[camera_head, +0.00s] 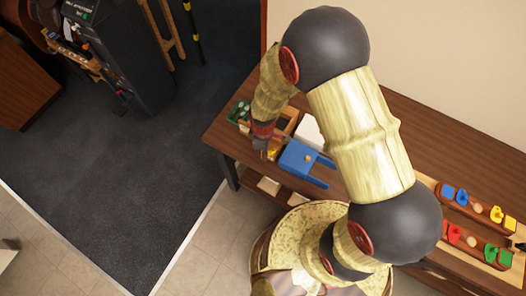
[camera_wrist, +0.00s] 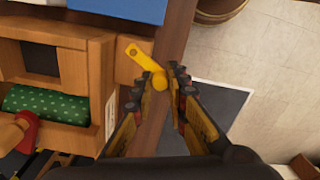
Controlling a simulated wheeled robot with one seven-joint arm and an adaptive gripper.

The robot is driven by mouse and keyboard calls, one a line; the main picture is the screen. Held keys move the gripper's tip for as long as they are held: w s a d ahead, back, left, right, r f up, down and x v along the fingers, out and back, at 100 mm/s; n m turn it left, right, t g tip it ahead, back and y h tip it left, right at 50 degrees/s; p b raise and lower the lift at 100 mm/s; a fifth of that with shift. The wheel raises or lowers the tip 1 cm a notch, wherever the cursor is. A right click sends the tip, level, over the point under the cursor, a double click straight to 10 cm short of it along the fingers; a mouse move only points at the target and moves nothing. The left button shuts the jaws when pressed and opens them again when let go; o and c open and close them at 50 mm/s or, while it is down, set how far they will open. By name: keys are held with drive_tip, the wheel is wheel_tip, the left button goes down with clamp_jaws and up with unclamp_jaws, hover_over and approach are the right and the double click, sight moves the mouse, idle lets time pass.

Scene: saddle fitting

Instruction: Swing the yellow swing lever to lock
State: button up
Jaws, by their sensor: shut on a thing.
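The yellow swing lever (camera_wrist: 145,62) shows in the wrist view as a flat arm with a hole near its upper-left end and a rounded knob at its lower-right end. It lies at the right edge of a wooden fixture (camera_wrist: 102,55). My gripper (camera_wrist: 158,82) has its dark fingers on either side of the knob and is shut on it. In the head view my gripper (camera_head: 262,145) is at the bench's left end, and only a small yellow-orange bit of the lever (camera_head: 273,153) shows beside it. The lever's pivot is not clear.
A green dotted roll (camera_wrist: 45,103) lies in the fixture. A blue block (camera_head: 301,158) stands right of my gripper in the head view. Coloured pieces on wooden boards (camera_head: 465,218) stand at the bench's right. Floor is open beyond the bench's left end (camera_head: 215,132).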

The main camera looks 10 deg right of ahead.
clamp_jaws()
drive_tip(key=shift+w+m, duration=0.15)
drive_tip(key=shift+m, duration=0.15)
drive_tip(key=shift+w+a+m+b, duration=0.15)
drive_tip(key=shift+w+m+b, duration=0.3)
drive_tip(key=shift+m, duration=0.45)
drive_tip(key=m, duration=0.2)
drive_tip(key=w+m, duration=0.1)
drive_tip(key=shift+w+m+b, duration=0.2)
drive_tip(key=shift+m+b, duration=0.2)
drive_tip(key=shift+w+d+m+b, duration=0.15)
drive_tip(key=shift+w+m, duration=0.2)
drive_tip(key=shift+m, duration=0.6)
drive_tip(key=shift+w+d+m+b, duration=0.2)
drive_tip(key=shift+w+m, duration=0.15)
drive_tip(key=shift+m, duration=0.55)
drive_tip(key=shift+w+d+m+b, duration=0.15)
drive_tip(key=shift+w+m, duration=0.2)
drive_tip(key=shift+m, duration=0.6)
drive_tip(key=o, duration=0.7)
unclamp_jaws()
